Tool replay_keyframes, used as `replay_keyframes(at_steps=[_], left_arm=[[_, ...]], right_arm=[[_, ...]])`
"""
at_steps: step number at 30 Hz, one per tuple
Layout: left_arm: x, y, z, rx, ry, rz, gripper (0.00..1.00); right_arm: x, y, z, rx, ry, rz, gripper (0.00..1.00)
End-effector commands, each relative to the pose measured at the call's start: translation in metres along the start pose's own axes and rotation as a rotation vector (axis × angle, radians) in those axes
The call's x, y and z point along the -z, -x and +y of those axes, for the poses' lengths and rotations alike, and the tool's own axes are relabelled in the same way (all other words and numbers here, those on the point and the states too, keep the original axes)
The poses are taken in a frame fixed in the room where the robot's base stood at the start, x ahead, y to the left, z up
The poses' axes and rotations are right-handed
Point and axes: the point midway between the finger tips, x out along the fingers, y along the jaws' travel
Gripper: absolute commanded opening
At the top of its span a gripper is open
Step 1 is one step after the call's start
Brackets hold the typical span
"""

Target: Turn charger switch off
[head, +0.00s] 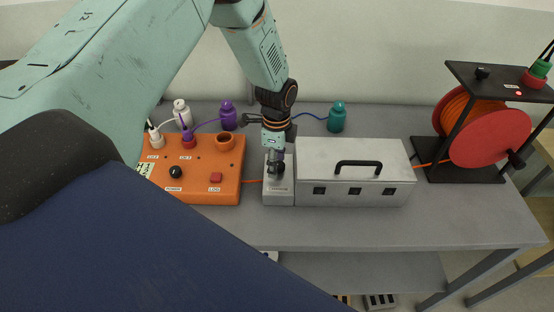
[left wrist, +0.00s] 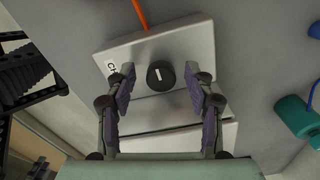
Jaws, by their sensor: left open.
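The charger (head: 279,199) is a small grey metal box at the left end of a larger grey box on the table. Its switch is a round black knob (left wrist: 161,76) with a short white mark, best seen in the left wrist view. The mark runs roughly up and down in that picture. Part of a label starting "CH" shows beside the knob. My left gripper (head: 275,164) points down over the charger; in the left wrist view its open fingers (left wrist: 159,84) stand on either side of the knob, apparently without touching it. In the head view the gripper largely hides the knob. My right gripper is out of view.
An orange box (head: 200,190) with a black knob and a red button stands left of the charger. The handled grey box (head: 322,172) adjoins it on the right. White, purple (head: 228,117) and teal (head: 337,118) objects stand behind. A red cable reel (head: 490,138) stands at right. The front table strip is clear.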

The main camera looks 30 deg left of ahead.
Motion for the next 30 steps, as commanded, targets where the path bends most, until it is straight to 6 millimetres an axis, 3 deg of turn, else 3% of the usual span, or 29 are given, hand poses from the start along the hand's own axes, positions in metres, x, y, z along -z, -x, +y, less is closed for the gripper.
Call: replay_keyframes(at_steps=[5, 24, 30], left_arm=[[0.0009, 0.0002, -0.0017, 0.000, 0.000, 0.000, 0.54], [0.0009, 0.0005, -0.0022, 0.000, 0.000, 0.000, 0.00], [0.0013, 0.0007, -0.0022, 0.000, 0.012, 0.000, 0.00]], right_arm=[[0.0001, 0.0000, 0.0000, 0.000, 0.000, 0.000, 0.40], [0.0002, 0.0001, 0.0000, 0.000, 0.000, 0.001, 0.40], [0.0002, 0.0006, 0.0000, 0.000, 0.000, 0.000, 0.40]])
